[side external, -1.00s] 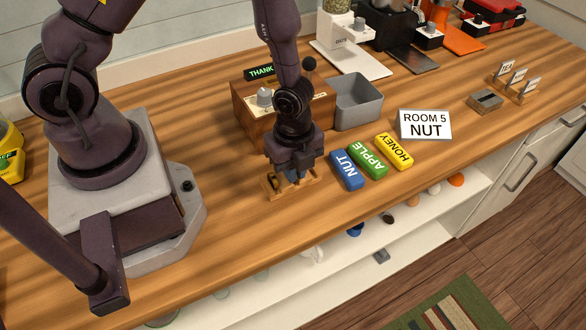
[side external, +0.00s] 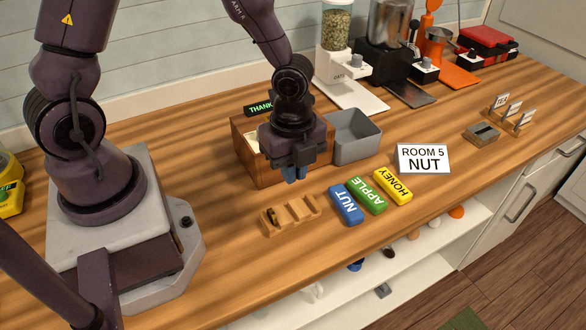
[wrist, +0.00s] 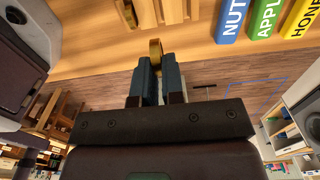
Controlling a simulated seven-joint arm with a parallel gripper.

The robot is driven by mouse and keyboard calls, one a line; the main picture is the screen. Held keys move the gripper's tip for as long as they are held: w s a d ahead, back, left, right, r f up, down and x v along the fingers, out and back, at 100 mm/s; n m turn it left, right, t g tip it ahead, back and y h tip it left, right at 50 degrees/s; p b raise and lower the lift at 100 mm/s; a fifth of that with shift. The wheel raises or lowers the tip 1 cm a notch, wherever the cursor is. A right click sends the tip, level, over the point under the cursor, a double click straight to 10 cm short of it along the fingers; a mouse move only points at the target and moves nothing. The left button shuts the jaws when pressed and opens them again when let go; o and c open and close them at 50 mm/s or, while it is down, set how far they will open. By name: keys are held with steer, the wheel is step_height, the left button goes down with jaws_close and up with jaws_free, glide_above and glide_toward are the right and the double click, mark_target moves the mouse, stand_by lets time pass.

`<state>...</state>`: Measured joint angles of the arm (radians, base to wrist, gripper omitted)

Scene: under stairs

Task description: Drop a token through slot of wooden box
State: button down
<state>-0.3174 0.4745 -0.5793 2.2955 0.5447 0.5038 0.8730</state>
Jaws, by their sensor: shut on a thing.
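The wooden box (side external: 244,158) stands behind my gripper, with a lit "THANK" sign (side external: 259,109) at its back. My gripper (side external: 295,176) is in the air in front of the box and hides much of its front and top; I cannot see the slot. In the wrist view my gripper (wrist: 157,68) is shut on a gold token (wrist: 155,48), held edge-on between the fingertips. The wooden token rack (side external: 304,212) lies on the counter below and in front of my gripper. A dark brassy token (side external: 271,216) stands in its left part.
A grey open bin (side external: 358,140) stands right of the box. Blue NUT (side external: 345,204), green APPLE (side external: 368,195) and yellow HONEY (side external: 392,187) bars lie right of the rack. A "ROOM 5 NUT" sign (side external: 424,159) stands farther right. Dispensers and appliances line the back.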

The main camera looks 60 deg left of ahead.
steer(key=w+a+r+n, duration=0.3)
steer(key=w+a+n, duration=0.1)
steer(key=a+n, duration=0.55)
steer(key=w+a+r+n, duration=0.2)
steer(key=w+a+n, duration=0.2)
steer(key=a+n, duration=0.6)
steer(key=shift+m, duration=0.75)
steer(key=shift+s+a+f, duration=0.1)
steer(key=shift+a+f, duration=0.1)
steer(key=shift+f, duration=0.55)
steer(key=shift+s+a+f, duration=0.1)
steer(key=shift+a+f, duration=0.15)
steer(key=shift+f, duration=0.55)
steer(key=shift+s+a+f, duration=0.1)
steer(key=shift+a+f, duration=0.1)
steer(key=shift+f, duration=0.55)
steer(key=shift+f, duration=1.1)
steer(key=c, duration=0.7)
jaws_free()
